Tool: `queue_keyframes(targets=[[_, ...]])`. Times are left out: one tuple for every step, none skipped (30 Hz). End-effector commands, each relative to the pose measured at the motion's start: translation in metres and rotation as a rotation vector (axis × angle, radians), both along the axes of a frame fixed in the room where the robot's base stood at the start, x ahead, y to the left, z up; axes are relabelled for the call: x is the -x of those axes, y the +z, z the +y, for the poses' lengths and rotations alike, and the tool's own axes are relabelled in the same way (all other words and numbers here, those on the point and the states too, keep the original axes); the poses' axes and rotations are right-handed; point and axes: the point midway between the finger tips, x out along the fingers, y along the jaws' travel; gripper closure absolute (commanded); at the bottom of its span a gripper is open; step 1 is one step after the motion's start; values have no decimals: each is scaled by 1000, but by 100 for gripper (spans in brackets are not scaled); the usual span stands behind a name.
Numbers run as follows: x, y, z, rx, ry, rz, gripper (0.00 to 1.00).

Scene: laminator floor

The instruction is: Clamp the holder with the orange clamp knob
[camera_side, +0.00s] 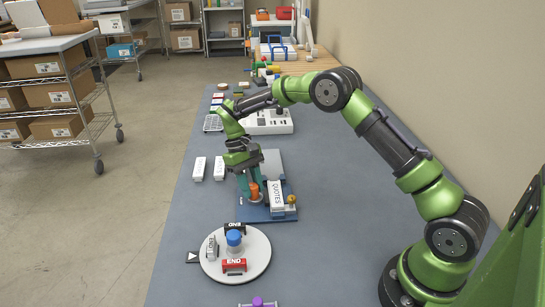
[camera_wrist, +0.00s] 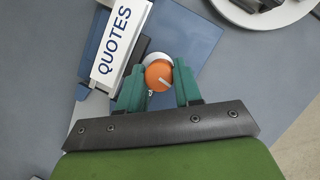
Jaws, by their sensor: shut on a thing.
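The orange clamp knob (camera_wrist: 158,76) sits between the teal fingers of my gripper (camera_wrist: 160,90) in the wrist view. A pale line marks its top. In the side view my gripper (camera_side: 249,188) points down, shut on the orange knob (camera_side: 254,191). The holder (camera_side: 282,212) is on the blue base plate, right of the knob, with a white block marked QUOTES (camera_side: 277,195) in it. The same block (camera_wrist: 122,42) stands left of the knob in the wrist view. Whether the clamp bears on the holder I cannot tell.
A round white turntable (camera_side: 256,268) with a blue knob (camera_side: 234,238) and END blocks stands in front. Two white blocks (camera_side: 199,168) lie left of the base plate. A white control box (camera_side: 268,122) is behind. The table's left side is mostly clear.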

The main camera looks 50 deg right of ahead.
Motion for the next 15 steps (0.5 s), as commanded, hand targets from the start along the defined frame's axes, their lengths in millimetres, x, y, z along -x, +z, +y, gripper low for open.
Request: queue_keyframes(targets=[[-1,1,0,3,29,-6,96],[-1,1,0,2,46,-6,96],[-1,1,0,3,65,-6,96],[-1,1,0,1,79,-6,96],[-1,1,0,2,91,-6,96],[-1,1,0,2,107,-6,96],[-1,1,0,2,117,-6,96],[-1,1,0,2,126,-6,96],[-1,1,0,2,135,-6,96],[-1,1,0,2,142,-6,96],[-1,1,0,2,148,-6,96],[-1,1,0,2,154,-6,96],[-1,1,0,2,159,-6,96],[-2,1,0,2,161,-6,96],[-2,1,0,2,164,-7,96]])
